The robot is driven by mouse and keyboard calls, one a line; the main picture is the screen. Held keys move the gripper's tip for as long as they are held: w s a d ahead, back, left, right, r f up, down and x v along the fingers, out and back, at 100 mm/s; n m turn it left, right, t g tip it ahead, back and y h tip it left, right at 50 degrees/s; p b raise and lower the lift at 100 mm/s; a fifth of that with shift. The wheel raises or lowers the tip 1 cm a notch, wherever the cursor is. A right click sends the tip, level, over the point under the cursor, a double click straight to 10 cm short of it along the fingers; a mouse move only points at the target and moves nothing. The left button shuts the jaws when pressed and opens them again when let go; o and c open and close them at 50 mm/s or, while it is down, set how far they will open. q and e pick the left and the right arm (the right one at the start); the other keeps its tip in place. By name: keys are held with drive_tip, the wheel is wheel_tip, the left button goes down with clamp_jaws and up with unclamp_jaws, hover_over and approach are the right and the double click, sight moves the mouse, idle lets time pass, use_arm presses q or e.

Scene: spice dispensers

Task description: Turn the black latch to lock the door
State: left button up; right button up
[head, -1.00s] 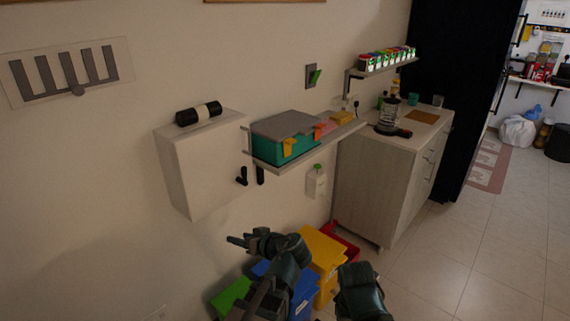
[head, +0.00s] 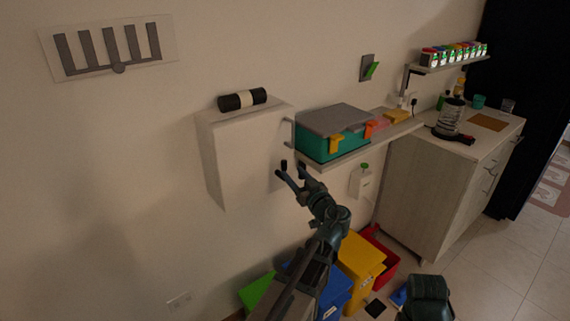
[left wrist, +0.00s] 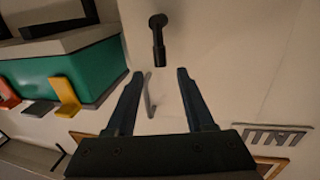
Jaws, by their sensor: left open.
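The black latch (left wrist: 158,40) is a short round knob with a bar, on a pale surface straight ahead in the left wrist view. In the head view, part of it (head: 284,163) shows at the lower right of the white wall cabinet (head: 245,160), partly hidden by my gripper. My left gripper (head: 291,172) is open and reaches up to the latch. In the left wrist view its two fingertips (left wrist: 155,72) point at the latch, one to each side, with nothing between them. My right gripper is not visible; only part of my right arm shows.
A shelf (head: 375,143) with a teal box (head: 318,145) lies close right of the latch. Yellow (head: 358,262) and red (head: 383,272) bins stand below.

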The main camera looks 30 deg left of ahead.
sight(285, 164)
use_arm(q)
drive_tip(key=x, duration=0.7)
drive_tip(key=shift+w+a, duration=0.15)
drive_tip(key=shift+a, duration=0.1)
clamp_jaws()
